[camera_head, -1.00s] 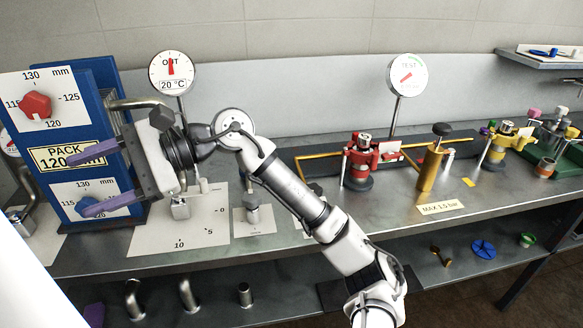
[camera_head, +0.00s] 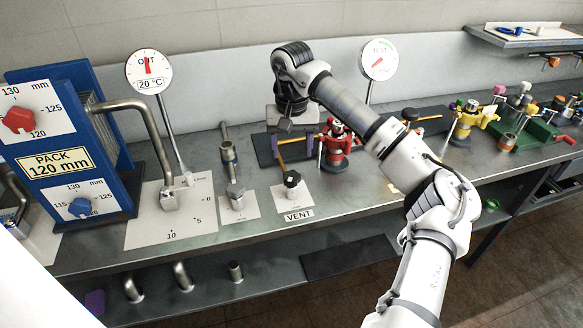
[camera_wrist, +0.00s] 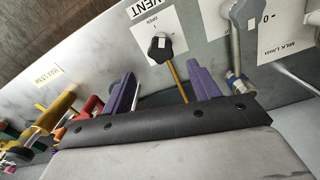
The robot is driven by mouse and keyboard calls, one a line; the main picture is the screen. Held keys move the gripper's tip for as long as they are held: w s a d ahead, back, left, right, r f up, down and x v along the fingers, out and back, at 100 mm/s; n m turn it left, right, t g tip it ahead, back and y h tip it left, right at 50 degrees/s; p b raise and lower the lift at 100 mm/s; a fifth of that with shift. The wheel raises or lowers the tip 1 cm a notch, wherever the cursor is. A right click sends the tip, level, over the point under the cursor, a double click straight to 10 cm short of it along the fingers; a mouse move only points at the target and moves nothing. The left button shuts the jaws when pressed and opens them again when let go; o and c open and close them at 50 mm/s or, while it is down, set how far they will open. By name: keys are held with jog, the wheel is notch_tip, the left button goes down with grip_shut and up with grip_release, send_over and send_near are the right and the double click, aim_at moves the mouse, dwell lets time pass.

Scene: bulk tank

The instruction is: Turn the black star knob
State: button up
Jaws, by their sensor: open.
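The black star knob (camera_head: 291,180) stands upright on a white plate (camera_head: 300,205) labelled VENT, near the front of the bench. In the wrist view the knob (camera_wrist: 160,48) shows beyond and between my two purple fingers, with a yellow rod running from its side toward my gripper. My gripper (camera_head: 291,146) points down over the bench, behind the knob in the head view. Its fingers are spread and empty, apart from the knob. Another black-topped knob (camera_head: 410,115) shows farther back, partly behind my arm.
A bent steel pipe (camera_head: 150,135) and the blue pack (camera_head: 75,155) are farther left. A red valve (camera_head: 334,147) stands close right of my gripper. Yellow fittings (camera_head: 470,120) are farther right.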

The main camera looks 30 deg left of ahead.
aim_at(292, 175)
notch_tip(292, 175, down, 8)
jog(key=shift+f+p, duration=0.1)
jog(key=shift+p, duration=1)
jog(key=c, duration=1)
